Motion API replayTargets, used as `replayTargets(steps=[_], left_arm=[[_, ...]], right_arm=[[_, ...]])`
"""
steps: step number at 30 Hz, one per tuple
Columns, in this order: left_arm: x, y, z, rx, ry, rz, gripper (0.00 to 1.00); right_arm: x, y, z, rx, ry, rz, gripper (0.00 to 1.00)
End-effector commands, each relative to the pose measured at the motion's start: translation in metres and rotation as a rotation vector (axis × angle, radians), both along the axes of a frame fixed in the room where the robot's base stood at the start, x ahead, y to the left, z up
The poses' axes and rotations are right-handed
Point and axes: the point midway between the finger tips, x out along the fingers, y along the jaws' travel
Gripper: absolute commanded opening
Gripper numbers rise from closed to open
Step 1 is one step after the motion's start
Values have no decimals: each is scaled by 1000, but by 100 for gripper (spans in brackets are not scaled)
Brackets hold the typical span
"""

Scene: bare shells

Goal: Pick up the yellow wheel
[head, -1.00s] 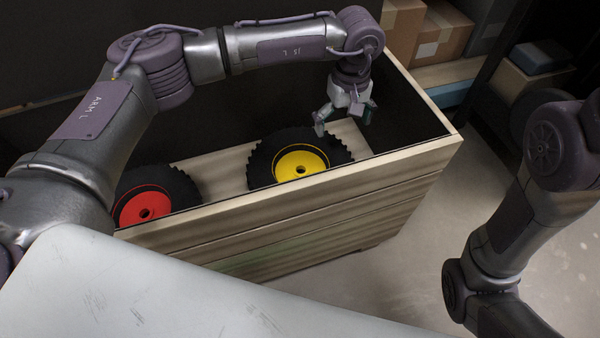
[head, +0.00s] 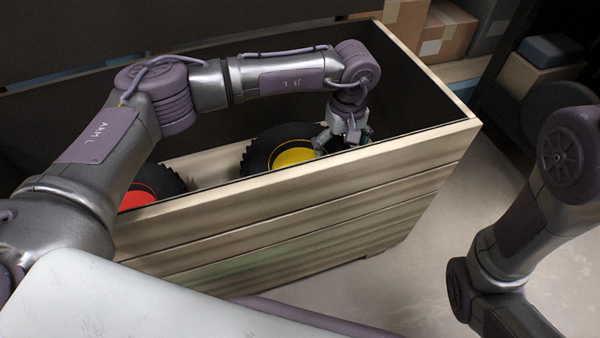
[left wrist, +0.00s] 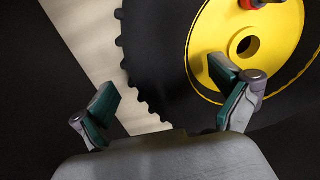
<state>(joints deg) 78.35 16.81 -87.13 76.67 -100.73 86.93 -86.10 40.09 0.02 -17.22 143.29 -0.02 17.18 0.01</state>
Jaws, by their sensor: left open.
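The yellow wheel (head: 292,157), a yellow hub in a black knobbly tyre, lies in a wooden crate (head: 300,212); the crate's front wall hides its lower part. It also shows large in the left wrist view (left wrist: 212,60). My left gripper (head: 340,146) is inside the crate at the wheel's right side. In the left wrist view my left gripper (left wrist: 165,100) has its fingers spread with nothing held; one finger overlaps the yellow hub and the other is outside the tyre's toothed edge. I cannot tell whether either finger touches the wheel. My right gripper is out of view.
A red wheel (head: 137,195) with a black tyre lies in the crate to the left, partly hidden. The crate's walls surround the wheels. Cardboard boxes (head: 447,30) stand behind the crate. Bare floor (head: 430,225) lies to its right.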

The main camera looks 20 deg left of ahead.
Motion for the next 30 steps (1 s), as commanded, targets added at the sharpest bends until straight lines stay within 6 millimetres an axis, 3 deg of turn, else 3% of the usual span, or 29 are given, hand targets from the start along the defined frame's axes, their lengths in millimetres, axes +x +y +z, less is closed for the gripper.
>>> replayTargets(steps=[4,21,30], left_arm=[[0,0,2,-1,-1,0,98],[0,0,2,-1,-1,0,4],[0,0,6,-1,-2,-1,4]], right_arm=[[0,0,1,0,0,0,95],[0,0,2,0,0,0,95],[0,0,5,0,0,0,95]])
